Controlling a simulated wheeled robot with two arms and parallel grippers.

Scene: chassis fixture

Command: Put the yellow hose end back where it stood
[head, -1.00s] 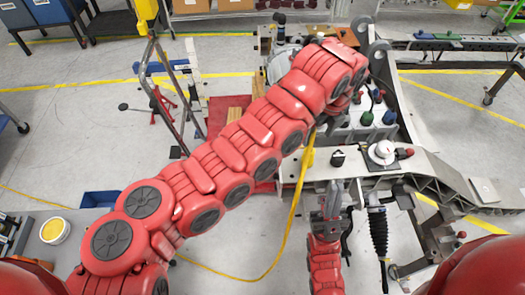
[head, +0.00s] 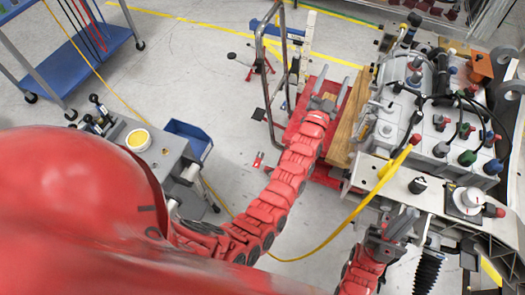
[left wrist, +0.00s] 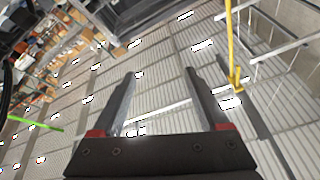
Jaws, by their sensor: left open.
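The yellow hose (head: 352,213) rises from the floor in the head view to its upper end (head: 402,156) at the near edge of the chassis fixture. A red tip shows there; I cannot tell how the end is seated. My left gripper (head: 322,103) is to the left of the hose end, apart from it, over the red stand. In the left wrist view my left gripper (left wrist: 160,72) is open with nothing between its fingers. My right gripper (head: 396,222) is below the hose end, near the plate's front edge; its jaws are unclear.
The fixture (head: 437,203) carries several dark-capped fittings and a white round part (head: 467,200). A wooden board (head: 350,130) lies beside the red stand (head: 300,120). A grey cart (head: 150,165) with a yellow-filled tub (head: 138,140) and a blue bin (head: 188,139) stand left.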

